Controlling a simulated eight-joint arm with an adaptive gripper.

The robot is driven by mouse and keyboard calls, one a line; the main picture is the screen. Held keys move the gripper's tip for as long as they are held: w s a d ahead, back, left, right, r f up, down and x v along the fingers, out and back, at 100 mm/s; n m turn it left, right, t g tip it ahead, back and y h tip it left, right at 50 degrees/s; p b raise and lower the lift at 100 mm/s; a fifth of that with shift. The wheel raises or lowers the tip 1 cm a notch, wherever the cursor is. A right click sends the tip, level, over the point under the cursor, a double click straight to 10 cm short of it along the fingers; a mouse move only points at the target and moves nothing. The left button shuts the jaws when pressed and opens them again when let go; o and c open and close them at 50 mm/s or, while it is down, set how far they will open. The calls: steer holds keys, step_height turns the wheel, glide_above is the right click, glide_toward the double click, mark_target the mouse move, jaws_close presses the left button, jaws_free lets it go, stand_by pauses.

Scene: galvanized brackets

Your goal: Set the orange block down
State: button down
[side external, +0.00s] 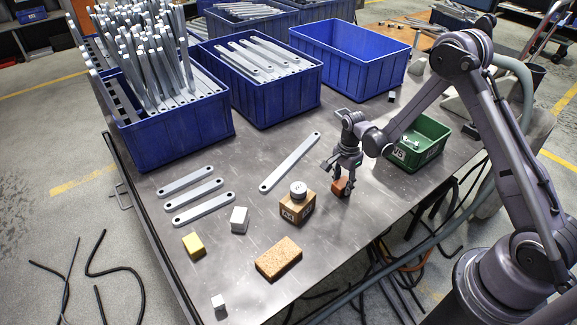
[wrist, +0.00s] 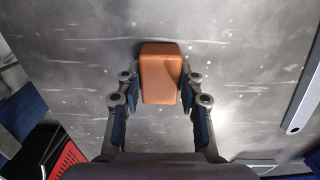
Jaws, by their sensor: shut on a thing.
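The orange block (wrist: 161,75) sits between the two fingers of my gripper (wrist: 160,92) in the wrist view. In the side view the orange block (side external: 340,187) shows at the fingertips of my gripper (side external: 343,184), low over the grey metal table (side external: 365,235). My gripper is shut on the block. I cannot tell whether the block's underside touches the table. Part of the block is hidden by the fingers in the side view.
A wooden cube (side external: 297,209) with a grey round piece (side external: 298,189) on top stands left of my gripper. A cork-like brick (side external: 278,258), yellow block (side external: 194,245) and white block (side external: 239,219) lie nearby. A green bin (side external: 420,150) stands right; a flat bracket (side external: 290,162) lies left.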

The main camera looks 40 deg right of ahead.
steer(key=shift+f, duration=0.15)
steer(key=c, duration=0.8)
jaws_free()
steer(key=shift+c, duration=0.2)
step_height(320, 180, up, 12)
steer(key=r, duration=0.1)
step_height(320, 180, up, 11)
steer(key=n+t, duration=0.3)
steer(key=n, duration=0.5)
glide_above(343, 182)
steer(key=s+a, duration=0.4)
steer(key=s, duration=0.2)
steer(key=s+a+r+n+t, duration=0.2)
steer(key=s+n, duration=0.3)
steer(key=s+a+r+n+t, duration=0.1)
steer(key=s+a+n+t, duration=0.1)
steer(key=s+n, duration=0.3)
steer(key=shift+r, duration=0.4)
